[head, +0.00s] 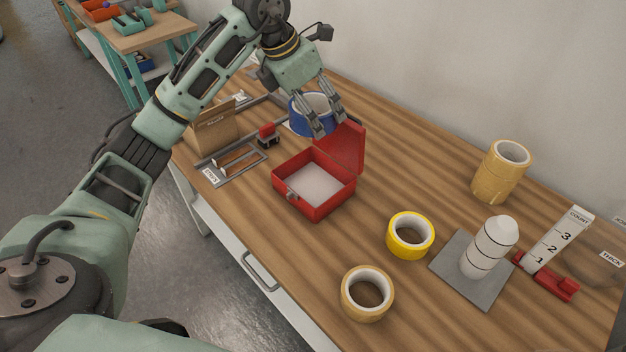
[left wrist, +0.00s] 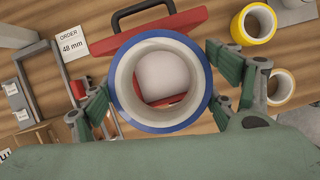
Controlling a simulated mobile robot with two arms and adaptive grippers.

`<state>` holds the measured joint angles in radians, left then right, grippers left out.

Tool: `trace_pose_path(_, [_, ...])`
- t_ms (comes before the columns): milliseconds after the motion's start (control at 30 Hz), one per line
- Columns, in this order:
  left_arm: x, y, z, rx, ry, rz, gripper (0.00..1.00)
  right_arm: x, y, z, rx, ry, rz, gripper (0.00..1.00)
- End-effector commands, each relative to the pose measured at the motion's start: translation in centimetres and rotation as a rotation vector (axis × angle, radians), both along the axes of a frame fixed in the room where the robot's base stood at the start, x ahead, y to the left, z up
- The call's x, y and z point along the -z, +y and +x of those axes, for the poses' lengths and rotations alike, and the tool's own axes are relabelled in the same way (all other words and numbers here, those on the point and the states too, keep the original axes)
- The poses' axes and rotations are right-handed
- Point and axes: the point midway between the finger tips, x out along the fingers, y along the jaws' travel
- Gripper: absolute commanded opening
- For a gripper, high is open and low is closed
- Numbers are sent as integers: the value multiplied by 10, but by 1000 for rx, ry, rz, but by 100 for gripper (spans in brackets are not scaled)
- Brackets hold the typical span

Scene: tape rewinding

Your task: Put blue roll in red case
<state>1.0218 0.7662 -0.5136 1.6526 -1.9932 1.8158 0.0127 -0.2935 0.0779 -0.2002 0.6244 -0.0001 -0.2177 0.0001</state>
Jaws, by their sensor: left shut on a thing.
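The blue roll (head: 305,124) is held by my left gripper (head: 325,130), above the table just behind the open red case. In the left wrist view the blue roll (left wrist: 160,122) sits between the fingers of my left gripper (left wrist: 160,85), and the case's red shows behind it and through its hole. The red case (head: 314,205) stands open on the table with a pale inside and no roll in it. Its lid (head: 346,147) is raised at the back. My right gripper is not in view.
A yellow roll (head: 410,235), a tan roll (head: 367,293) and a tan stack (head: 500,172) stand to the right. A white post (head: 487,248) on a grey plate and a count gauge (head: 557,240) are further right. A cardboard box (head: 213,127) and a tray (head: 238,160) lie left of the case.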

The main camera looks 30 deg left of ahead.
Motion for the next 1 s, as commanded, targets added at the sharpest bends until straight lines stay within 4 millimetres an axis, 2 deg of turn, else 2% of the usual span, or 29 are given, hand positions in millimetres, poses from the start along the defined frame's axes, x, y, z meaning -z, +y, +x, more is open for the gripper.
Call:
trace_pose_path(100, [34,0,-1,1,5,0,49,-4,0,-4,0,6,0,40])
trace_pose_path(500, [139,-1,-1,2,3,-2,49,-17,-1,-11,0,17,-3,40])
trace_pose_path(633, [162,0,-1,1,0,0,49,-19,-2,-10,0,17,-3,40])
trace_pose_path(867, [179,-1,0,3,-2,-1,49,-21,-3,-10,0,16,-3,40])
trace_pose_path(1000, [198,-1,-1,2,1,-2,49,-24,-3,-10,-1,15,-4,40])
